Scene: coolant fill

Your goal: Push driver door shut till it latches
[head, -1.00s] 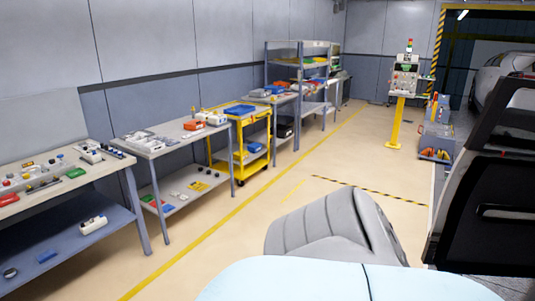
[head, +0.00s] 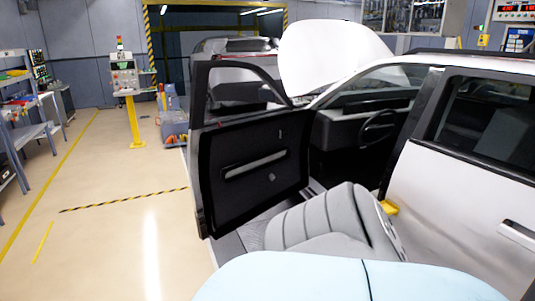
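The driver door (head: 253,165) of the white car (head: 465,205) stands wide open in the head view. Its dark inner panel faces me, with a long grey pull handle (head: 254,165) and an empty window frame above. Its free edge is at the left and its hinge side is at the right, near the front of the car. The door opening shows the steering wheel (head: 378,127) and the dashboard. Neither of my grippers is in view.
The car's hood (head: 330,55) is raised behind the door. A small yellow piece (head: 389,207) shows at the rear edge of the door opening. A control stand (head: 129,90) on a yellow post and a shelf rack (head: 28,130) stand at left. The floor left of the door is clear.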

